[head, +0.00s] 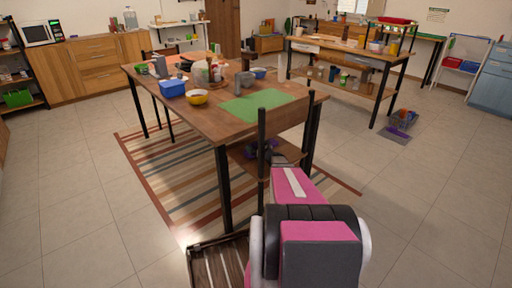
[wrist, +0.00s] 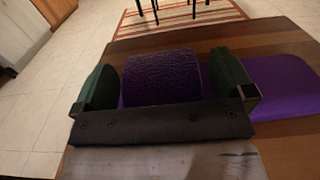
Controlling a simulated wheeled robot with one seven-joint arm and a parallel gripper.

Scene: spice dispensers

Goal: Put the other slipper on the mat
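A purple slipper (wrist: 162,76) with a textured band lies on a brown wooden surface in the wrist view. A flat purple part (wrist: 275,85) extends to the right past my gripper's finger. My gripper (wrist: 165,85) has its dark green fingers wide apart, one on each side of the band. I cannot tell whether they press on it. In the head view, the purple slipper (head: 262,150) shows small and partly hidden behind a dark post, under the table's near edge. A grey floor mat (head: 391,138) lies at the right, with a purple slipper (head: 400,131) on it.
A wooden table (head: 225,120) with a green sheet (head: 256,104) and several bowls stands above. A striped rug (head: 160,175) lies under the table.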

